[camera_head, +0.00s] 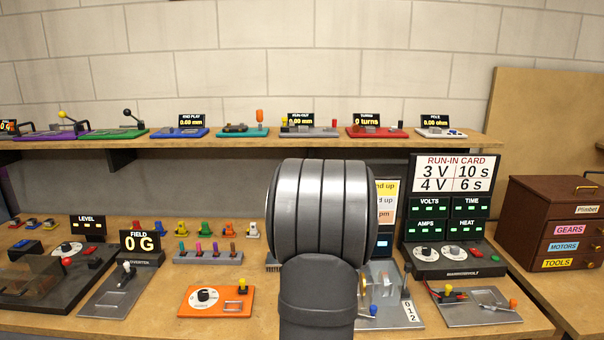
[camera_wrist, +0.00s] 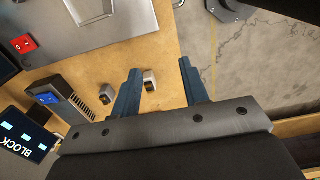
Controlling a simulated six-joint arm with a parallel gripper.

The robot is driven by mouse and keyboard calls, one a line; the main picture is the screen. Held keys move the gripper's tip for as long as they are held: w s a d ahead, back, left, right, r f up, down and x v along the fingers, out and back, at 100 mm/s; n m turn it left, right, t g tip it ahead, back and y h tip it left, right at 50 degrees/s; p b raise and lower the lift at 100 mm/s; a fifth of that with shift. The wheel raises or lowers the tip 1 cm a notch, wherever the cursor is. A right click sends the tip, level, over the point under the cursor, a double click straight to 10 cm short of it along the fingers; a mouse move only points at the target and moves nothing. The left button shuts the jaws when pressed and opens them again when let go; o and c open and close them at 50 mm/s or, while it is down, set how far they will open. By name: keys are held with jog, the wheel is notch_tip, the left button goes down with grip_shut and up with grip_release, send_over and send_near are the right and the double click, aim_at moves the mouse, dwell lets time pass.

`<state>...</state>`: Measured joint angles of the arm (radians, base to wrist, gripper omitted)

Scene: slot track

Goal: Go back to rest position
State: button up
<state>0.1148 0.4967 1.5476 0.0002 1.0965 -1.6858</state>
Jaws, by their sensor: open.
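The bench (camera_head: 235,268) holds an orange dial plate (camera_head: 217,301), a FIELD meter (camera_head: 141,243), a RUN-IN CARD panel (camera_head: 452,172) and a drawer cabinet (camera_head: 558,225). A shelf (camera_head: 300,139) with several coloured devices runs behind. A dark comb-like part (camera_wrist: 75,97) and BLOCK display (camera_wrist: 25,135) lie left of my gripper.

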jog(key=w+a+r, duration=0.1)
jog(key=w+a, duration=0.2)
jog(key=a, duration=0.4)
jog(key=w+a+r, duration=0.1)
jog(key=w+a, duration=0.1)
jog(key=a, duration=0.6)
jog(key=w+a+f, duration=0.1)
jog(key=a+f, duration=0.1)
jog(key=a, duration=0.2)
jog(key=a+f, duration=0.3)
jog(key=a, duration=0.1)
jog(key=w+a+f, duration=0.1)
jog(key=a+f, duration=0.2)
jog(key=shift+w+a, duration=0.3)
jog(key=shift+a, duration=0.1)
jog(key=shift+f, duration=0.65)
